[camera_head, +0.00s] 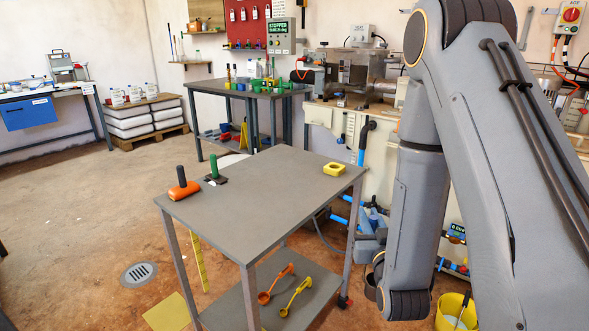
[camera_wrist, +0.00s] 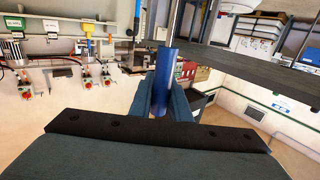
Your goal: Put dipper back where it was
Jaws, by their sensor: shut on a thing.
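My gripper (camera_wrist: 163,92) is shut on a blue cylindrical handle, likely that of the dipper (camera_wrist: 164,68), in the wrist view. The handle stands between the two dark fingers. The dipper's other end cannot be made out. In the head view my gripper and the held thing cannot be made out clearly behind my arm at the right. An orange ladle (camera_head: 275,284) and a yellow ladle (camera_head: 295,297) lie on the lower shelf of the grey table.
A yellow bucket (camera_head: 447,314) stands at the lower right. A floor drain (camera_head: 139,274) lies left of the table, with open floor around it.

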